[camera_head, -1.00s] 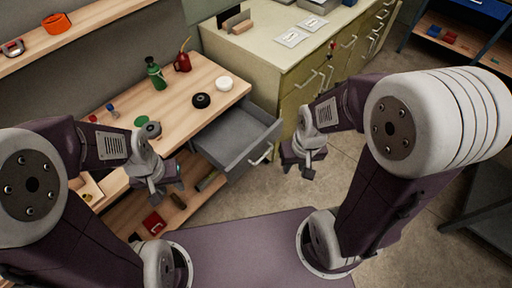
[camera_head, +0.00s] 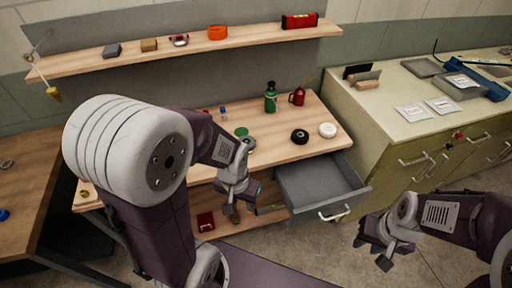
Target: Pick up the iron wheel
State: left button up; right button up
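Several small round things are in view, and I cannot tell for certain which is the iron wheel. A black wheel-like disc (camera_head: 299,136) lies on the wooden workbench (camera_head: 285,152), beside a white disc (camera_head: 327,130). A small grey ring (camera_head: 6,163) lies on the left table. My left gripper (camera_head: 236,212) hangs in front of the bench, left of the open drawer; its fingers are too small to judge. My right gripper (camera_head: 373,254) is over the floor, right of the drawer, with its fingers apart and nothing between them.
An open grey drawer (camera_head: 318,188) juts from the bench. A green bottle (camera_head: 270,98), a red can (camera_head: 297,96) and a green disc (camera_head: 241,132) stand on the bench. A wall shelf (camera_head: 195,47) hangs above. A cabinet (camera_head: 390,129) stands at right.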

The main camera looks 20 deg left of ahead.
aim_at(250, 140)
jog(key=i+j+u, duration=0.15)
jog(key=u, duration=0.25)
jog(key=i+j+u, duration=0.2)
jog(key=u, duration=0.2)
jog(key=i+j+u, duration=0.1)
jog(key=i+u, duration=0.15)
jog(key=u, duration=0.15)
